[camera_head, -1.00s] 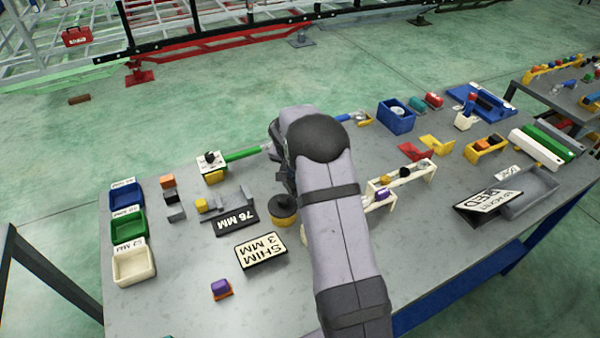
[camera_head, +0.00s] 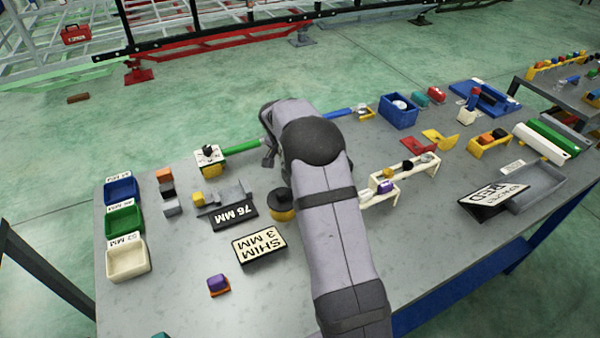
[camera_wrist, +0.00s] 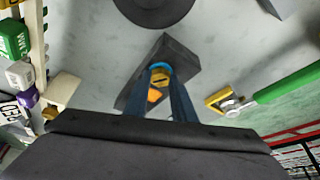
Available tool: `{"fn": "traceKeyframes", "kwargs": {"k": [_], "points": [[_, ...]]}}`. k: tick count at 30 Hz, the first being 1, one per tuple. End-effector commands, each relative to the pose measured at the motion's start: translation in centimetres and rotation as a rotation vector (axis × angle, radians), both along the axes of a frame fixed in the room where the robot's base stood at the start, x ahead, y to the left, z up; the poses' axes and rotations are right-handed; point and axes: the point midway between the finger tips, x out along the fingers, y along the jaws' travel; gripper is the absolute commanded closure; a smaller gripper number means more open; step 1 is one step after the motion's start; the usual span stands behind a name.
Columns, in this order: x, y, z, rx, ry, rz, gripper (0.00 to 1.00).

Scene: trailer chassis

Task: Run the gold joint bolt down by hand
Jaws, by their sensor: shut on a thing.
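In the wrist view, the gold joint bolt (camera_wrist: 156,93) shows between the two dark blue fingers of my gripper (camera_wrist: 160,84). The fingers are shut on it. A blue ring (camera_wrist: 160,66) shows at its far side, and a dark grey angular block (camera_wrist: 179,52) lies beyond and around it. How far the bolt sits in the block cannot be told. In the head view, my own arm hides the bolt, the block and the fingertips.
A green-handled tool (camera_head: 240,146) and a blue-handled tool (camera_head: 340,112) lie on either side of my wrist. A black-topped round piece (camera_head: 282,203) stands close by. A white rack (camera_head: 405,176) is on the right. Bare tabletop (camera_head: 185,290) is at the front left.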

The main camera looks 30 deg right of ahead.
Motion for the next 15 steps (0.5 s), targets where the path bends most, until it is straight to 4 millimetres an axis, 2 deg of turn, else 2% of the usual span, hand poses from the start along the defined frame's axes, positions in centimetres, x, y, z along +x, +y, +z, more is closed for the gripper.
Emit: {"fn": "traceKeyframes", "kwargs": {"k": [1, 15], "points": [[0.23, 0.07, -0.41, -0.001, -0.004, -0.037, 0.99], [0.49, 0.14, 0.15, -0.001, -0.003, -0.372, 0.99]]}}
